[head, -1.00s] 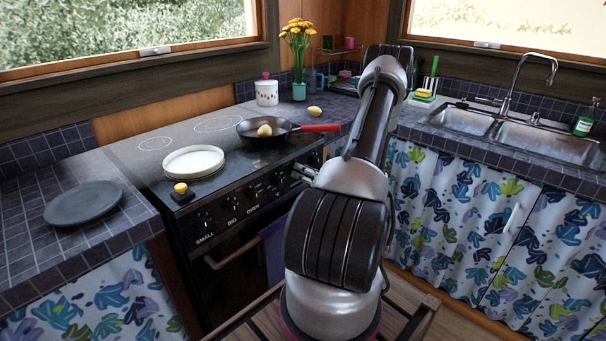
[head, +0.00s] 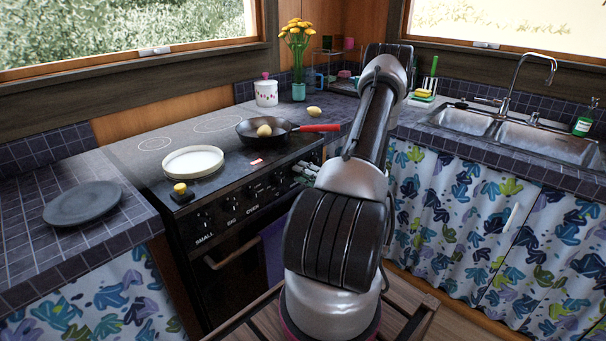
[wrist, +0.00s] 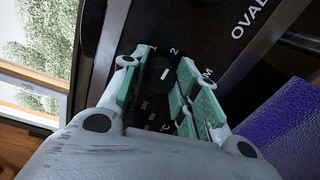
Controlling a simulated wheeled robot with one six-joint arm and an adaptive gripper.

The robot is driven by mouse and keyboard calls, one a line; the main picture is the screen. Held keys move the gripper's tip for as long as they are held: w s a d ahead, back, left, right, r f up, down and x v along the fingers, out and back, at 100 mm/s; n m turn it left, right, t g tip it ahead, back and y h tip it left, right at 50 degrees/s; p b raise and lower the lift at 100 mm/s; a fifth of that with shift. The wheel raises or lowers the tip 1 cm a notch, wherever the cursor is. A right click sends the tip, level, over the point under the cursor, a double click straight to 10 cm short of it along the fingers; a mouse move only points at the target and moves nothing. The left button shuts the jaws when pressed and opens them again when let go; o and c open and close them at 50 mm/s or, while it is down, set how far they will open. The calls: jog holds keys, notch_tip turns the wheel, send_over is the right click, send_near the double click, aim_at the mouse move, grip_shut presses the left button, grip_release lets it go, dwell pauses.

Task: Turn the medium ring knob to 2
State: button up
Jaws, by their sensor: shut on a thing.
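The stove (head: 185,222) has a row of knobs on its black front panel. In the wrist view, a dark round knob (wrist: 160,76) with a short white mark sits between my fingers, with "1" and "2" printed above it. A label by the right finger shows only an "M"; the rest is hidden. My gripper (wrist: 163,84) is shut on this knob, with green-padded fingers on both sides. In the head view my gripper (head: 305,172) is at the right part of the panel, partly behind my arm. I cannot tell exactly which number the mark points to.
A black pan (head: 250,139) with a red handle and a potato-like item stands on the hob. White plates (head: 193,162) and a yellow-topped item (head: 181,192) are to its left. A purple cloth (head: 272,251) hangs below the panel. A grey plate (head: 83,203) is on the left counter.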

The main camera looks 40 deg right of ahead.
jog(key=shift+m, duration=0.6)
jog(key=o, duration=1)
jog(key=s+d, duration=0.1)
jog(key=s, duration=1.1)
jog(key=shift+r, duration=0.25)
